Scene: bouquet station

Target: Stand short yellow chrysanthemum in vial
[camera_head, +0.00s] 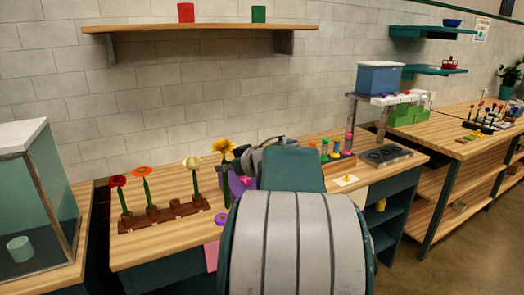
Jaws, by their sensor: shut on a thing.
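The yellow chrysanthemum (222,146) is upright with its bloom on top. Its green stem (226,190) runs down in front of the wooden bench. My gripper (228,165) is shut on the stem just below the bloom; my own arm hides much of the gripper. A low brown rack (165,218) lies on the bench to the left. It holds a red flower (118,181), an orange flower (141,171) and a cream flower (192,163), all upright. The stem's lower end is right of the rack; I cannot tell whether it touches anything. I cannot make out a vial clearly.
A purple object (238,186) and a purple ring (221,218) are close to the stem. A pink sheet (211,256) hangs at the bench's front edge. A glass-sided case (60,190) stands at the left. Small coloured bottles (336,148) stand right of my arm.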

